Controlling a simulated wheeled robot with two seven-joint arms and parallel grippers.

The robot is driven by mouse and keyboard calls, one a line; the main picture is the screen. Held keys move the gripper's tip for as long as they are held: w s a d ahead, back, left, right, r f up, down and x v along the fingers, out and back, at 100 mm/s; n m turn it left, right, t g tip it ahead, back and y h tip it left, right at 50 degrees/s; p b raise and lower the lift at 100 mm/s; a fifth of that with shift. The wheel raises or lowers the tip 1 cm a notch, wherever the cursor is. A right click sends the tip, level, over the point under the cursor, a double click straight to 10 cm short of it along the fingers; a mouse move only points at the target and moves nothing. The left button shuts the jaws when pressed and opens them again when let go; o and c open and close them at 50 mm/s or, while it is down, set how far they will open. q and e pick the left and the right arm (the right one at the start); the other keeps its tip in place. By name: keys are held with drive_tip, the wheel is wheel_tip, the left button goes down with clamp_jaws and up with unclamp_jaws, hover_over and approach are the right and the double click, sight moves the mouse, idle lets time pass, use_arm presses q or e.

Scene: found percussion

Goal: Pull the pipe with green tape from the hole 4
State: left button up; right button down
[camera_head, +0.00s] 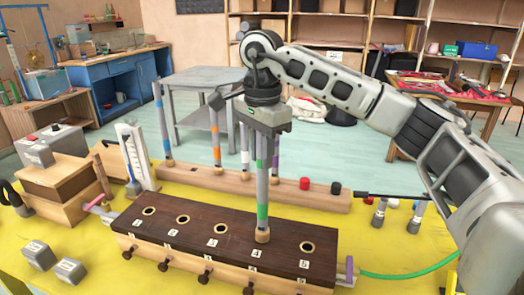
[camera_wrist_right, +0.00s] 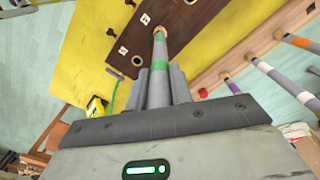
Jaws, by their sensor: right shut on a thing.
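The grey pipe with green tape (camera_head: 262,190) stands upright at hole 4 of the dark wooden block (camera_head: 190,230). Its tan lower collar (camera_head: 262,236) is at the hole, and I cannot tell how deep it sits. My right gripper (camera_head: 262,150) points down from above and is shut on the upper part of the pipe. In the right wrist view, the pipe (camera_wrist_right: 158,50) runs from between the fingers (camera_wrist_right: 159,82) to the block (camera_wrist_right: 190,20). The block's other holes look empty. My left gripper is not in view.
Behind the block, a light wooden rail (camera_head: 300,193) holds several upright taped pipes, including a blue one (camera_head: 161,120) and an orange one (camera_head: 215,135). A green hose (camera_head: 405,274) lies at the right. Boxes crowd the left.

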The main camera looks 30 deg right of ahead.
drive_tip(key=shift+r+p, duration=1.25)
drive_tip(key=shift+r, duration=0.3)
